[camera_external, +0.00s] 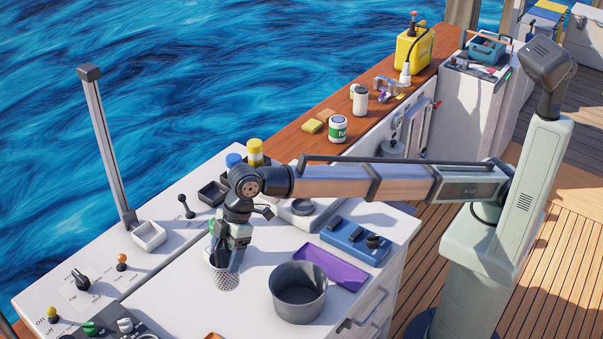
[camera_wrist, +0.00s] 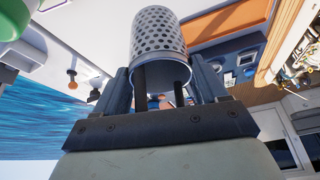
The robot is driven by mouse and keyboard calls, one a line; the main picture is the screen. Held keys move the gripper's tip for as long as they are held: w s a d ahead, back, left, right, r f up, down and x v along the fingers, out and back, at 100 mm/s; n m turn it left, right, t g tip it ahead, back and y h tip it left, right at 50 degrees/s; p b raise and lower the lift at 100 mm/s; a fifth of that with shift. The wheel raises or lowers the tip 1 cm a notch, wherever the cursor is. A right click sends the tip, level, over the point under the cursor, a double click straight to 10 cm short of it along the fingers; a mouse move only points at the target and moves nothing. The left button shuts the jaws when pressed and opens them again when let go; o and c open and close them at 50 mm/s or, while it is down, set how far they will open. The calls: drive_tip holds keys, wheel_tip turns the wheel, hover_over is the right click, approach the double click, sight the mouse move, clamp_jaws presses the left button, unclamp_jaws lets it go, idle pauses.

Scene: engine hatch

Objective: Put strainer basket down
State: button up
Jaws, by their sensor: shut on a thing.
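The strainer basket (camera_external: 226,280) is a small perforated metal cylinder over the white countertop, left of the grey pot. My gripper (camera_external: 223,256) points down and is shut on the basket's upper part. In the wrist view the basket (camera_wrist: 160,35) sits between the two dark fingers of my gripper (camera_wrist: 165,82), its perforated wall beyond their tips. I cannot tell whether its bottom touches the countertop or hangs just above it. The fingers and wrist hide part of its rim in the external view.
A grey pot (camera_external: 298,294) stands right of the basket. A purple tray (camera_external: 332,268) and a blue box with dark knobs (camera_external: 355,240) lie behind it. A white bin (camera_external: 149,236) and an orange-topped lever (camera_external: 122,261) are to the left. The countertop around the basket is mostly clear.

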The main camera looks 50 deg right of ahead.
sight(230, 282)
drive_tip(key=shift+f, duration=5.55)
drive_tip(key=o, duration=1.1)
drive_tip(key=shift+f, duration=0.1)
drive_tip(key=v, duration=1.2)
